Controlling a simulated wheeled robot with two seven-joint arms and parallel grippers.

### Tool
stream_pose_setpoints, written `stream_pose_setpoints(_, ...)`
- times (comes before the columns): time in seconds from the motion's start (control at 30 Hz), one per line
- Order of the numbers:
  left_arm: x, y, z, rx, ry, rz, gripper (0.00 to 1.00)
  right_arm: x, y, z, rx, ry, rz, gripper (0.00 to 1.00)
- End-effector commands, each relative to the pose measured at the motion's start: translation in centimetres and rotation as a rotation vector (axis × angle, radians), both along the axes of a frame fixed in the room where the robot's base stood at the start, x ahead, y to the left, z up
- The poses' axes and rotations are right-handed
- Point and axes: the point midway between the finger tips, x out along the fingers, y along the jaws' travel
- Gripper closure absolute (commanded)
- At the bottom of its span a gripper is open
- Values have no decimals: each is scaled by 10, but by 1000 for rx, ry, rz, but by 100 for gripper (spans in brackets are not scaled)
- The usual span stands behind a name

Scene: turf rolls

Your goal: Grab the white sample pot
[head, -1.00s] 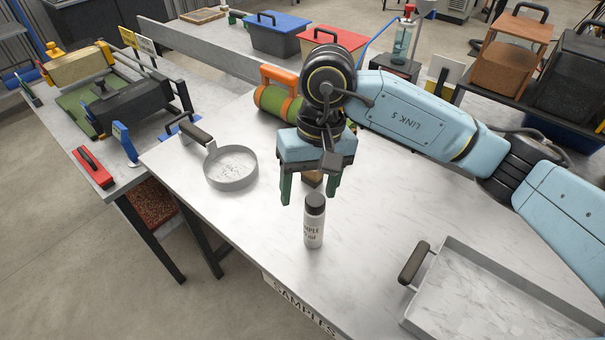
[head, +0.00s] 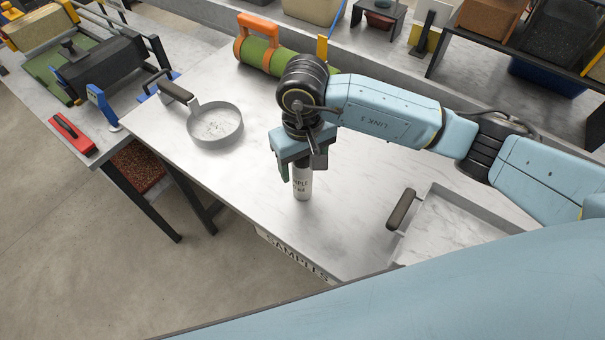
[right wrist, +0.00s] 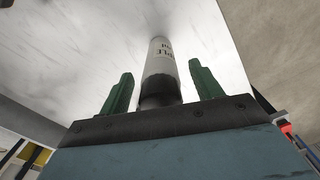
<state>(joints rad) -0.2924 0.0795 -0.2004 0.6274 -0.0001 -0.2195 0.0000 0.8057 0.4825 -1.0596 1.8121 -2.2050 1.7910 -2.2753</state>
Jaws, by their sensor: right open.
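The white sample pot (head: 302,183) stands upright on the pale table (head: 240,185) near its front edge. It has black lettering; its dark cap is hidden by my gripper in the head view. My right gripper (head: 298,172) points down over the pot, with its green fingers on either side of the upper part. In the right wrist view the pot (right wrist: 161,62) stands between the two open green fingers (right wrist: 160,88), with a gap visible on each side. My left gripper is not in view.
A round grey pan (head: 214,127) with a dark handle lies left of the pot. A grey tray (head: 440,222) with a dark handle stands to the right. A green roll with an orange handle (head: 262,55) lies at the back. Bare table surrounds the pot.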

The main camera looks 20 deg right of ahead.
Motion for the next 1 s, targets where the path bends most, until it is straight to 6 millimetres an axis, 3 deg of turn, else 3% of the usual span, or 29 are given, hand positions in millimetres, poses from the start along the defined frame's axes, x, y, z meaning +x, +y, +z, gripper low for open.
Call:
stream_pose_setpoints(0.13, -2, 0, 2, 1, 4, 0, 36, 0, 0, -17, 2, 2, -2, 35)
stream_pose_setpoints(0.4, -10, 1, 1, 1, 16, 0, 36, 1, 0, -21, 1, -2, -2, 35)
stream_pose_setpoints(0.8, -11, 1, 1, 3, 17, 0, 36, 1, 0, -21, 1, -1, -2, 86)
stream_pose_setpoints(1.0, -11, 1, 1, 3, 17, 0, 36, 1, 0, -20, 1, -2, -2, 86)
